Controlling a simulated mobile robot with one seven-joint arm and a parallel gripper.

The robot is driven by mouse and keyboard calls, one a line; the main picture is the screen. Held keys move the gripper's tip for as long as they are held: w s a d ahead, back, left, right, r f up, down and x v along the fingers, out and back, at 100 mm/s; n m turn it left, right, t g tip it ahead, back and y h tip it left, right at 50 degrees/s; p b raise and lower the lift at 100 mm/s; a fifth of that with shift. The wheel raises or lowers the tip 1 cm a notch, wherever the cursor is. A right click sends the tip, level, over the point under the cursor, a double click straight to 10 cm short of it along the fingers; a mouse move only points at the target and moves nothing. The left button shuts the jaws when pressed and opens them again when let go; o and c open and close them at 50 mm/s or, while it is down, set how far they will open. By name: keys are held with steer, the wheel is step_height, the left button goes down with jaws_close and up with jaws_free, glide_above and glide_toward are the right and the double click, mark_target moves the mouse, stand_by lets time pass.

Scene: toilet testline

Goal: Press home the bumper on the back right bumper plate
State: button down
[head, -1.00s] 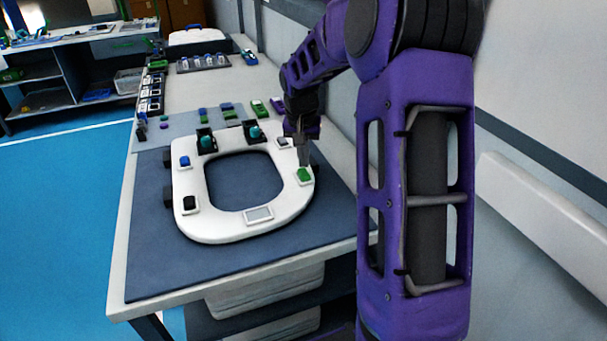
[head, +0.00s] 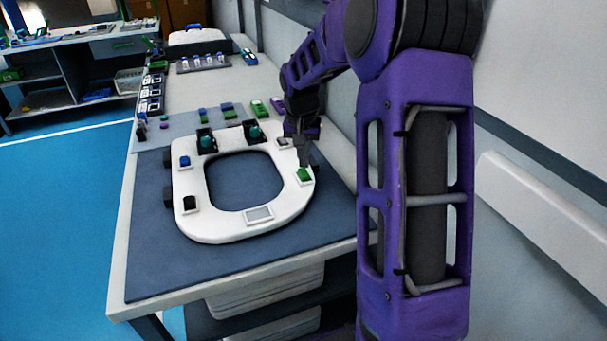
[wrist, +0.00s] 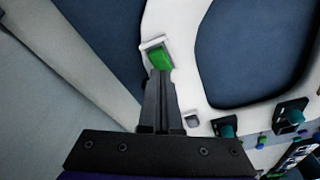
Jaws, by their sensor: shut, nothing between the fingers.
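The white toilet seat (head: 235,228) lies flat on the dark mat, its two hinges at the far end. A green bumper (head: 304,175) sits on a white plate on its right side; it also shows in the wrist view (wrist: 158,57). A grey bumper (head: 283,142) sits farther back on the right, near the hinges, and shows in the wrist view (wrist: 191,121). My gripper (head: 304,165) is shut and empty, its fingers pointing down at the green bumper. In the wrist view the fingertips (wrist: 160,75) overlap the green bumper's near edge; I cannot tell whether they touch.
A blue bumper (head: 184,161) and a black bumper (head: 189,203) sit on the seat's left side. Two hinges with teal knobs (head: 205,143) stand at the back. Loose coloured parts (head: 228,110) and a rack (head: 203,63) lie behind. The mat's front part (head: 190,265) is clear.

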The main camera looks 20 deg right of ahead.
mark_target(303, 172)
steer(key=shift+f, duration=0.95)
stand_by(0.3)
stand_by(0.4)
step_height(303, 172, up, 8)
steer(key=p, duration=0.5)
steer(key=shift+p, duration=0.4)
